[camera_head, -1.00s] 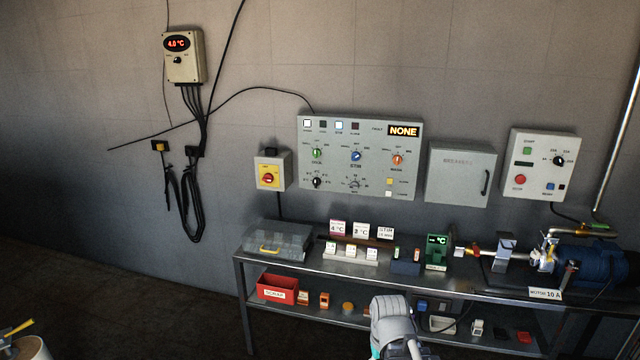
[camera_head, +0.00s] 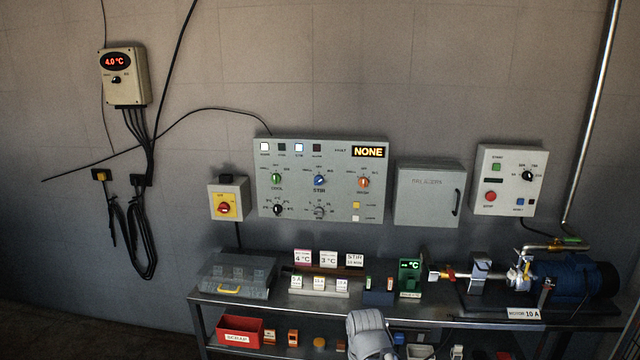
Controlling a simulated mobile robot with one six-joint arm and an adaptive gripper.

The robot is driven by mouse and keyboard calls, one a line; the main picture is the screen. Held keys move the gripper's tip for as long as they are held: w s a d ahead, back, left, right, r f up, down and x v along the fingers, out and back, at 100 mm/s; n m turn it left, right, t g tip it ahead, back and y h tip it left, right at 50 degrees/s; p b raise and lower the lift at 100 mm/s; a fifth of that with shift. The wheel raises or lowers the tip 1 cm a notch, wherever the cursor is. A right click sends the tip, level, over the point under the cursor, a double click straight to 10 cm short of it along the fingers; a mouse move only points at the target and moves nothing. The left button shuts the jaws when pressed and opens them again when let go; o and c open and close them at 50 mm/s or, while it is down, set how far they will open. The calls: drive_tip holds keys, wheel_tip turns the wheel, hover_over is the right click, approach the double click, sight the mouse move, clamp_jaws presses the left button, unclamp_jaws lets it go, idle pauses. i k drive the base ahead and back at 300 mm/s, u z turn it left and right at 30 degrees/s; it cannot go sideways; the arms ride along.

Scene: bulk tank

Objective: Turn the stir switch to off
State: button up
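The stir switch (camera_head: 320,180) is a blue rotary knob in the upper knob row of the grey control panel (camera_head: 335,208) on the wall. It sits between a green knob (camera_head: 276,179) and an orange knob (camera_head: 363,182). The label STIR shows beneath it. Its exact pointer position is too small to tell. Part of my arm (camera_head: 368,332) shows at the bottom, in front of the bench and well below the panel. My gripper is not in view.
A metal bench (camera_head: 420,312) stands below the panel with small cards, a clear case (camera_head: 238,275) and a blue motor (camera_head: 580,278) on it. A breaker box (camera_head: 428,195) and a start/stop box (camera_head: 508,180) hang to the right. The wall before the panel is clear.

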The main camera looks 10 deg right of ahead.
sight(319, 179)
drive_tip(key=u, duration=0.05)
drive_tip(key=k, duration=0.65)
drive_tip(key=z, duration=0.3)
drive_tip(key=i, duration=1.7)
drive_tip(key=u, duration=0.4)
